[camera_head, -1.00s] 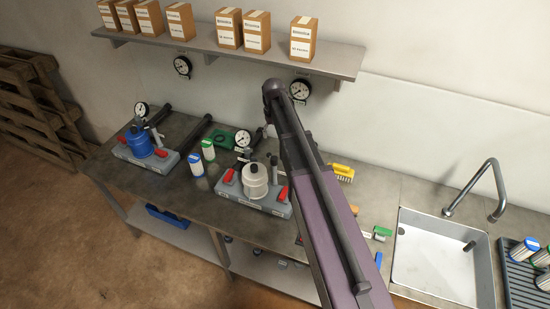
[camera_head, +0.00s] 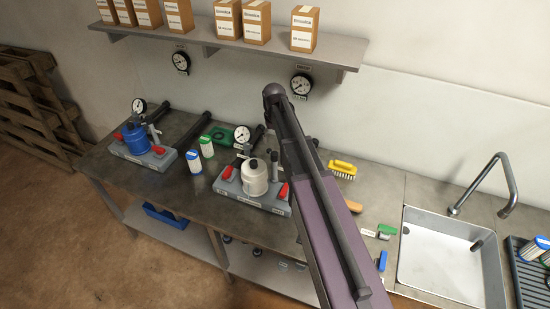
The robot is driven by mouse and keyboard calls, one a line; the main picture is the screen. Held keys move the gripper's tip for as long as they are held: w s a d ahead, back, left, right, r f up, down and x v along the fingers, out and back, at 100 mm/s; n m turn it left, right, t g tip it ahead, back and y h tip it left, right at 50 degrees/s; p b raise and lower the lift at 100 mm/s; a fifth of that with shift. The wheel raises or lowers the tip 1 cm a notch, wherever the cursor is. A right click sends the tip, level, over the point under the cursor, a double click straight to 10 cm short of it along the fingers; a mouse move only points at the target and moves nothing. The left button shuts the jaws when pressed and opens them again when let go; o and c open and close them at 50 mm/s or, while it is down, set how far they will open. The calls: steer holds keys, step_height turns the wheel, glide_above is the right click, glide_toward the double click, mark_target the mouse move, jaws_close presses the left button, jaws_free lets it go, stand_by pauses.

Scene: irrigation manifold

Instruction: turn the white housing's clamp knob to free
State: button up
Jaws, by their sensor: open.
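The white housing (camera_head: 255,180) stands upright on a grey base (camera_head: 233,187) on the workbench, in the middle of the head view. A red handle (camera_head: 226,172) is at the base's left end and another (camera_head: 283,191) at its right. A small dark knob-like part shows on top of the housing, with another dark part just behind it to the right. I cannot tell which is the clamp knob or how it is turned. My purple arm crosses in front, just right of the housing, and covers the bench behind it. My gripper does not show.
A blue housing (camera_head: 136,140) with a similar base stands to the left. A yellow brush (camera_head: 342,169), a sink (camera_head: 440,260) and a tap (camera_head: 490,180) are to the right. A shelf (camera_head: 230,44) with boxes hangs above.

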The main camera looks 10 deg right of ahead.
mark_target(274, 153)
steer(key=shift+f+b, duration=3.95)
steer(key=shift+f, duration=0.3)
jaws_close()
